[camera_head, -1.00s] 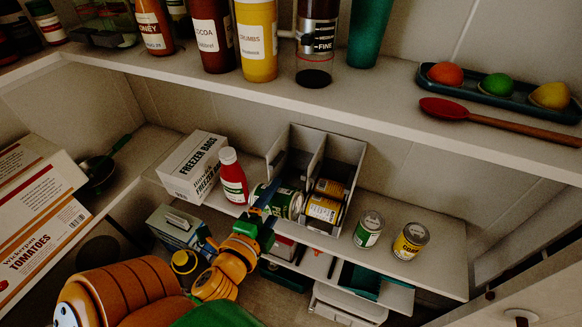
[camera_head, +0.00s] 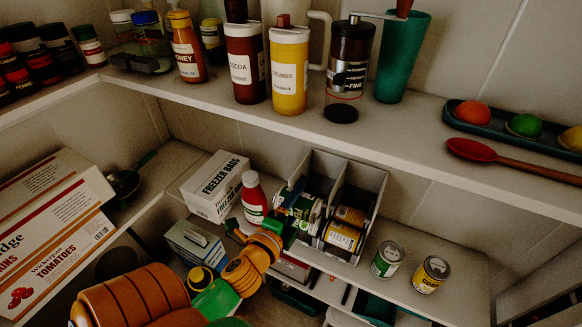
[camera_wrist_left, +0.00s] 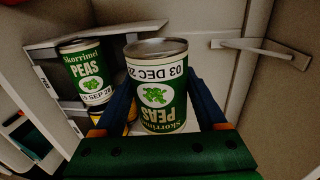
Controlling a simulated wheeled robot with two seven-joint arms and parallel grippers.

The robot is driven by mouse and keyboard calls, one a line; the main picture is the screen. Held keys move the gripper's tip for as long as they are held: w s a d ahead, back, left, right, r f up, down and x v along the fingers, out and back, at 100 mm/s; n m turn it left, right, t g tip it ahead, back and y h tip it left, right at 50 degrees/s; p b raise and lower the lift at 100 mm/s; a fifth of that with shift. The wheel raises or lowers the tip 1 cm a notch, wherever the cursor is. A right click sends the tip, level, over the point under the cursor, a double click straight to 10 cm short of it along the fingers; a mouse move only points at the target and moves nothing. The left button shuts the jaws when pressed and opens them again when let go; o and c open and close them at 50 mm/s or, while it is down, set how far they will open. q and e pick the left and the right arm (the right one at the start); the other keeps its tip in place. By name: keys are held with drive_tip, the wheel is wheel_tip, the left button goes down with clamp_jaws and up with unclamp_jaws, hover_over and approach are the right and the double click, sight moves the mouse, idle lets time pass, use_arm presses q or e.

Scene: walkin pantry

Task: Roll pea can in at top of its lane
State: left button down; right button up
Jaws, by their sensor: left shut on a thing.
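My left gripper (camera_head: 289,212) is shut on a green-labelled pea can (camera_head: 303,204) at the left lane of the grey two-lane rack (camera_head: 377,180). In the left wrist view, the held pea can (camera_wrist_left: 158,88) sits between the blue fingers, its PEAS label upside down and its metal end showing. A second pea can (camera_wrist_left: 88,72) shows beyond it at the left, apart from the fingers; I cannot tell its exact spot. The arm partly hides the left lane, so whether the held can touches the lane is unclear. My right gripper is not in view.
Yellow-labelled cans (camera_head: 343,235) lie in the right lane. A pea can (camera_head: 387,260) and a corn can (camera_head: 431,274) stand on the shelf to its right. A red bottle (camera_head: 253,198) and freezer bags box (camera_head: 215,186) stand close on the left. The upper shelf (camera_head: 400,145) overhangs behind.

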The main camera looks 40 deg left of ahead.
use_arm(q)
drive_tip(key=shift+r+x, duration=0.2)
drive_tip(key=shift+x, duration=1.3)
drive_tip(key=shift+r+x, duration=0.2)
drive_tip(key=shift+x, duration=1.2)
drive_tip(key=shift+w+a+f+b, duration=0.15)
drive_tip(key=shift+w+f+b, duration=0.25)
drive_tip(key=shift+w+b, duration=0.3)
drive_tip(key=shift+w+a+f+b, duration=0.2)
drive_tip(key=shift+w+f+b, duration=0.2)
drive_tip(key=shift+w+b, duration=0.3)
drive_tip(key=shift+w, duration=0.1)
unclamp_jaws()
